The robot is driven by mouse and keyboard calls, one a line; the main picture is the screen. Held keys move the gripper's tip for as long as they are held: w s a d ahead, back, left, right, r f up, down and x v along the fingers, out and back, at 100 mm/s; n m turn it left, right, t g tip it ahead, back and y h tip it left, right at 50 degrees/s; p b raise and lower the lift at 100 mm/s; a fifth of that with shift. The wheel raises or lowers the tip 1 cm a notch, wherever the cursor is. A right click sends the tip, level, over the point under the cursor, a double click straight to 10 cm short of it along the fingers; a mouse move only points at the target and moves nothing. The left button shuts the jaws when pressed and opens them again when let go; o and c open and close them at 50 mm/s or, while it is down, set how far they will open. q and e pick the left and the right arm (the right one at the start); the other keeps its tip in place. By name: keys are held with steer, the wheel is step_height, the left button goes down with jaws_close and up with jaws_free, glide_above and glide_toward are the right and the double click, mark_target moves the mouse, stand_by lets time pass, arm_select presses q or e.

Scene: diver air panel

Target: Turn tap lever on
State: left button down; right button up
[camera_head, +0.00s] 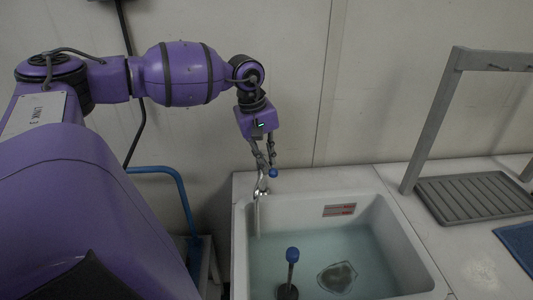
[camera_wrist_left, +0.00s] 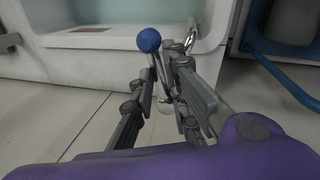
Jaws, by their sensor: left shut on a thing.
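The tap (camera_head: 262,189) is chrome and stands at the back left rim of the white sink (camera_head: 243,262). Its lever ends in a blue ball knob (camera_head: 273,173). In the left wrist view the knob (camera_wrist_left: 148,40) shows just beyond my fingertips, on a thin metal stem (camera_wrist_left: 158,70). My left gripper (camera_head: 266,163) reaches down from above and is shut on the lever's stem, just below the knob; it also shows in the left wrist view (camera_wrist_left: 165,66). The fingers partly hide the stem and tap base. My right gripper is not in view.
The sink holds water, with an upright blue-topped rod (camera_head: 292,256) and a dark-edged patch (camera_head: 337,277) in it. A grey rack tray (camera_head: 478,198) and frame (camera_head: 432,118) stand right. A blue pipe (camera_head: 178,182) runs left of the sink; the wall is close behind.

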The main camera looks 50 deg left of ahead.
arm_select(q)
steer(key=shift+w+a+r+m, duration=0.1)
steer(key=shift+a+r+m, duration=0.05)
steer(key=shift+r+m, duration=0.25)
steer(key=c, duration=1.9)
jaws_free()
steer(key=shift+o, duration=0.4)
steer(key=shift+f, duration=0.25)
step_height(320, 180, up, 12)
steer(key=s+a, duration=0.1)
steer(key=s, duration=0.1)
steer(key=shift+s, duration=0.15)
steer(key=shift+f, duration=0.15)
